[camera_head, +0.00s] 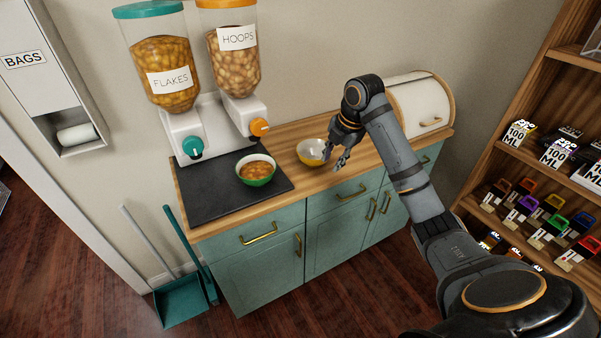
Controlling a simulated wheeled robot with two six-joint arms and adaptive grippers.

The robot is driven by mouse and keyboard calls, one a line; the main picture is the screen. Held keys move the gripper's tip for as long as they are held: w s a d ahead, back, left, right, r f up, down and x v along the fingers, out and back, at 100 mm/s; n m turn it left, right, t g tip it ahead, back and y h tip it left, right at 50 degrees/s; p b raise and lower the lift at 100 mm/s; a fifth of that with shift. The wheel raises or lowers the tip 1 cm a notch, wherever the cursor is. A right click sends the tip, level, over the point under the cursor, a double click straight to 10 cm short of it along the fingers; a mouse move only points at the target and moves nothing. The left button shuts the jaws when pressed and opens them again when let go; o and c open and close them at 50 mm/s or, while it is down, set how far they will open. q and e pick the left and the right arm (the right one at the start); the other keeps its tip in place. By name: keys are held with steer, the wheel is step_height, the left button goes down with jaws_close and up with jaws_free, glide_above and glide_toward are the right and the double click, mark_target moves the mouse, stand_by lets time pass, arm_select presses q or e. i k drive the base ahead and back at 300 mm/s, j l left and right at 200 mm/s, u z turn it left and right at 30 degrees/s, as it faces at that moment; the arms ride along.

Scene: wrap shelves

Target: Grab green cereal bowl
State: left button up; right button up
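The green cereal bowl (257,181) sits upright on a dark mat (203,204) on the counter, below the dispensers. It is filled with orange-brown cereal. A second bowl, yellow outside and pale inside (309,149), stands to its right on the bare wood. My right gripper (335,163) is open beside the yellow bowl, with its fingers pointing down and left. It is to the right of the green bowl and apart from it. Whether a finger touches the yellow bowl, I cannot tell. My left gripper is not in view.
Flakes (164,73) and hoops (235,62) dispensers stand behind the green bowl. A white bread box (417,106) is at the counter's right end. Shelves with small items (541,207) stand at right. A teal dustpan (181,301) leans at the cabinet's left.

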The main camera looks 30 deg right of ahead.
mark_target(254, 170)
steer(key=j+z, duration=0.35)
steer(key=j, duration=0.15)
steer(key=j+z, duration=0.4)
steer(key=i+j, duration=0.15)
steer(key=j, duration=0.15)
steer(key=i+j, duration=0.1)
steer(key=j, duration=0.25)
steer(key=i+j, duration=0.15)
steer(key=j, duration=0.15)
steer(key=i+j, duration=0.1)
steer(key=j, duration=0.2)
